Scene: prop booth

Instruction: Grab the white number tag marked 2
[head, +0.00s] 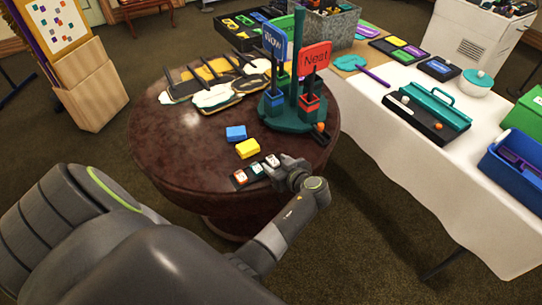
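A dark strip (252,181) near the front edge of the round brown table (160,135) holds a row of small tags with white faces. The left tag (240,177) has a reddish border, the middle tag (257,169) a teal one, and the right tag (272,160) a reddish one. Their numbers are too small to read surely. My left gripper (281,167) is at the right end of the strip, close over or beside the right tag; contact cannot be told. Its fingers are small and partly hidden, so their opening is unclear. My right gripper is not in view.
Blue (236,133) and yellow (248,149) blocks lie just behind the strip. Dark-handled flat pieces (211,96) lie at the back. A white-clothed table (400,155) stands to the right.

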